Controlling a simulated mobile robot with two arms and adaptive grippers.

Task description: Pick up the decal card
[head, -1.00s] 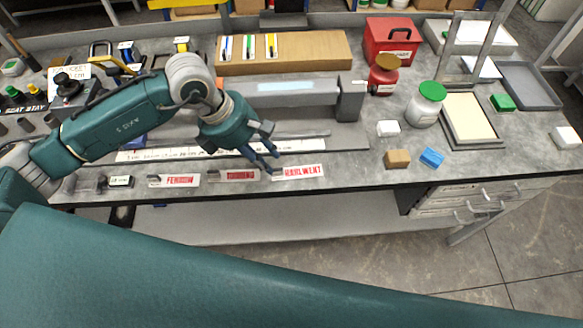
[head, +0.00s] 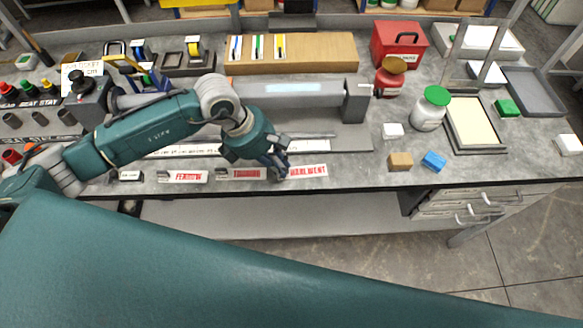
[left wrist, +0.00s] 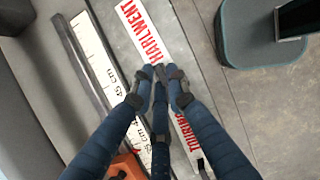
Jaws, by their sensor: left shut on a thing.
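The white decal card with red HARLWENT lettering (head: 308,171) lies near the front edge of the bench, right of the TOURING card (head: 240,174) and the FERROW card (head: 183,177). My left gripper (head: 281,176) is shut on the left end of the HARLWENT card. In the left wrist view the fingers (left wrist: 161,76) close together at the near end of this card (left wrist: 143,30), hiding that end. The TOURING card (left wrist: 187,135) lies partly behind a finger there. My right gripper is in neither view.
A long ruler strip (left wrist: 98,57) lies behind the cards. The bench's front edge is close to the cards, with drawers (head: 475,203) below.

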